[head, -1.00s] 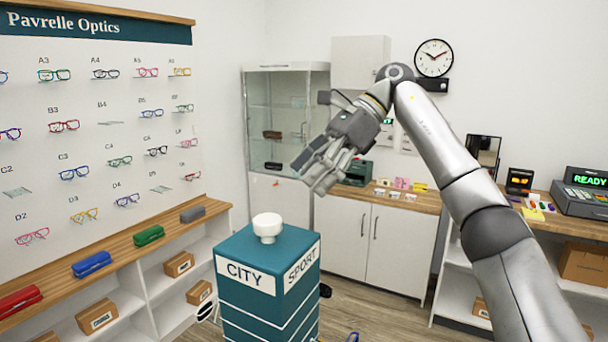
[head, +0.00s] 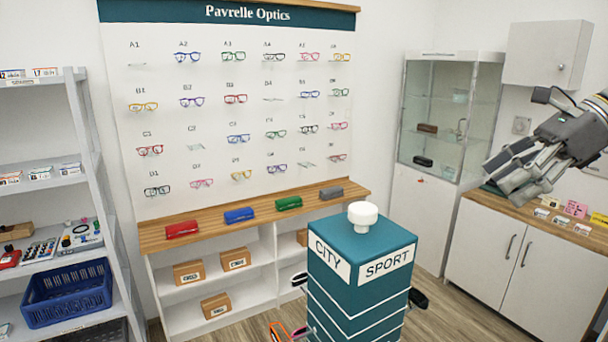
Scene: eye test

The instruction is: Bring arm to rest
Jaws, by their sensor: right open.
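My right gripper (head: 505,175) is at the right side of the head view, with its arm running out of the picture at the right edge. Its fingers are apart and point left and down, and nothing shows between them. It hangs in the air in front of the white cabinet and wooden counter, apart from the teal display stand. My left gripper is not in view.
A teal stand (head: 345,262) marked CITY and SPORT, with a white knob (head: 362,216), stands in the middle. Behind it are the eyeglass wall board (head: 215,120) and a wooden ledge (head: 265,212) with cases. A glass cabinet (head: 440,150) and counter (head: 500,212) are right, shelves (head: 75,190) left.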

